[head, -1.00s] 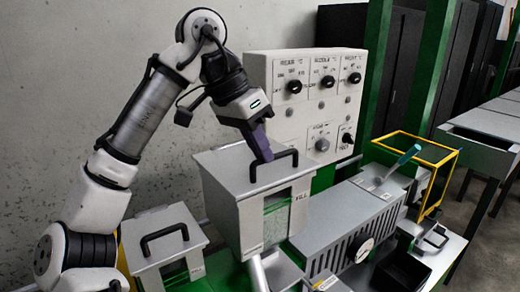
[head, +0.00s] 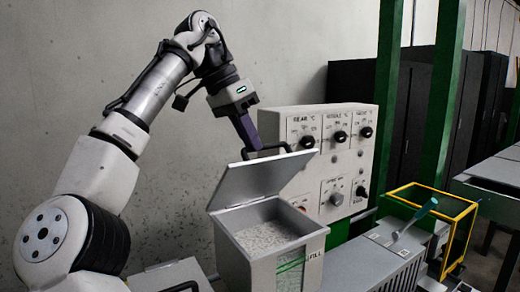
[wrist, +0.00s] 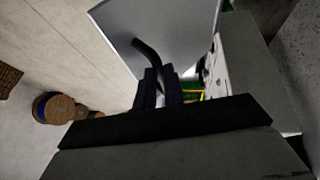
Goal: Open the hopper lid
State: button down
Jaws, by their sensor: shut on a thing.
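The hopper (head: 262,262) is a grey box with a FILL mark and a green-lined window on its front. Its lid (head: 262,177) is tilted up, hinged along the left and back side, and the pale granules (head: 265,236) inside show. The exact finger contact is dark and hard to make out.
A control panel (head: 338,140) with black knobs stands close behind the hopper to the right. A second grey lidded box (head: 170,277) is at the lower left. A yellow frame (head: 460,215) and a teal-handled tool (head: 415,218) are at the right.

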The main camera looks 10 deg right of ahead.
jog(key=shift+w+a+f, duration=0.15)
jog(key=shift+w+a, duration=0.25)
jog(key=shift+w, duration=0.3)
jog(key=shift+w+a+f, duration=0.1)
jog(key=shift+w+a, duration=0.3)
jog(key=shift+w, duration=0.25)
jog(key=c, duration=1.9)
grip_release()
jog(key=o, duration=0.4)
jog(key=shift+w+f, duration=0.25)
jog(key=shift+w, duration=0.15)
jog(key=shift+s+d+r, duration=0.15)
jog(key=shift+s+r, duration=0.05)
jog(key=shift+r, duration=0.05)
